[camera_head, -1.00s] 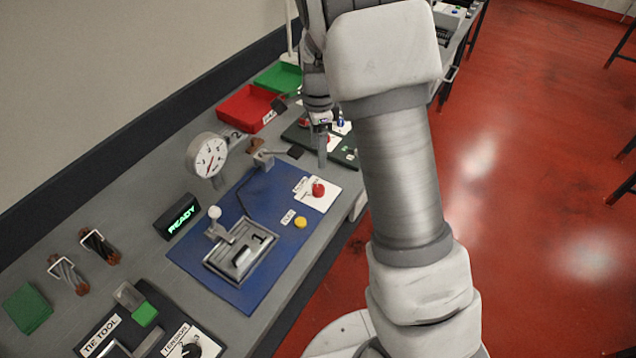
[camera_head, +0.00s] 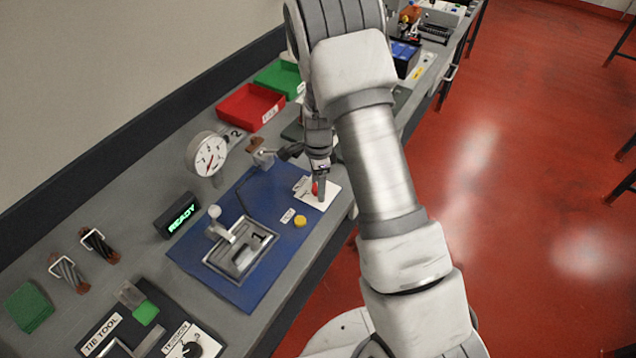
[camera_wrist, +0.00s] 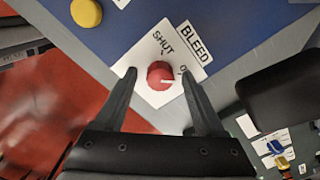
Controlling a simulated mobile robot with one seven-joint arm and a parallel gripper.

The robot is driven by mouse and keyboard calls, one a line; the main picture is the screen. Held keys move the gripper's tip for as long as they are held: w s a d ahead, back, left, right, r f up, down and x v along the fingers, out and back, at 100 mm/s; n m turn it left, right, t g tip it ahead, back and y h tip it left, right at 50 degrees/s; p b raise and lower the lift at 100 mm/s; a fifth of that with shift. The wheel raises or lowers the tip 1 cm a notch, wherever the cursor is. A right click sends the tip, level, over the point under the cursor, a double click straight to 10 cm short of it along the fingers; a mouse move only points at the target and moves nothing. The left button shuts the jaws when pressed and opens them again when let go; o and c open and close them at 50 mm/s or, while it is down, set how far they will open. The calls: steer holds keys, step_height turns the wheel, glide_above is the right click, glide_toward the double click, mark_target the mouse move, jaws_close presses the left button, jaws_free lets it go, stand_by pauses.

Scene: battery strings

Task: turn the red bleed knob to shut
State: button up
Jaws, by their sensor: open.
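The red bleed knob (camera_wrist: 160,74) sits on a white plate (camera_wrist: 147,51) marked SHUT, with a BLEED label (camera_wrist: 194,44) beside it. A pale pointer line on the knob points towards the partly hidden "O" marking, away from SHUT. In the wrist view my gripper (camera_wrist: 159,78) is open, with one finger on each side of the knob. I cannot tell whether the fingers touch it. In the head view my gripper (camera_head: 318,186) is over the white plate and partly hides the red knob (camera_head: 314,188).
The blue panel (camera_head: 190,255) also holds a yellow button (camera_head: 300,221) and a white-knobbed lever (camera_head: 215,212). A gauge (camera_head: 207,155) and a READY display (camera_head: 177,216) stand behind. Red (camera_head: 250,107) and green trays lie farther along the bench.

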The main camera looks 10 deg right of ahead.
steer(key=shift+c, duration=0.3)
jaws_close()
steer(key=shift+n+b, duration=0.3)
steer(key=shift+n, duration=0.1)
steer(key=n+b, duration=0.1)
steer(key=n, duration=0.2)
steer(key=shift+f+b, duration=0.1)
steer(key=shift+b, duration=0.3)
steer(key=n+b, duration=0.2)
steer(key=n, duration=0.3)
steer(key=n+b, duration=0.2)
steer(key=n, duration=0.2)
steer(key=shift+n, duration=0.4)
steer(key=n, duration=0.4)
steer(key=shift+b, duration=0.35)
steer(key=shift+n, duration=0.3)
